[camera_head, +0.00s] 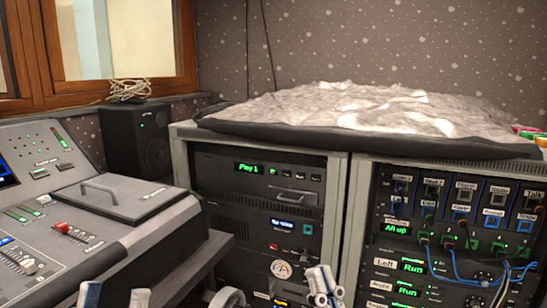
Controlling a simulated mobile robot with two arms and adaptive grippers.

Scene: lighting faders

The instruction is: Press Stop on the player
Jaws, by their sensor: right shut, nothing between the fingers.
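The player (262,180) is the dark unit at the top of the left rack. Its green display (248,167) reads what looks like "Play 1". A row of small buttons (294,175) sits right of the display, the leftmost lit green. Their labels are too small to read, so I cannot tell which is Stop. My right gripper (320,284) is shut and empty at the bottom middle, below the player and apart from its buttons. My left gripper (115,295) is at the bottom left edge, partly cut off, its two fingers apart with nothing seen between them.
A mixing console (100,195) with faders fills the left. A black speaker (137,140) stands behind it. A second rack (440,220) with cables is at right. A crumpled cover (370,108) lies on top of the racks. The space before the player's buttons is clear.

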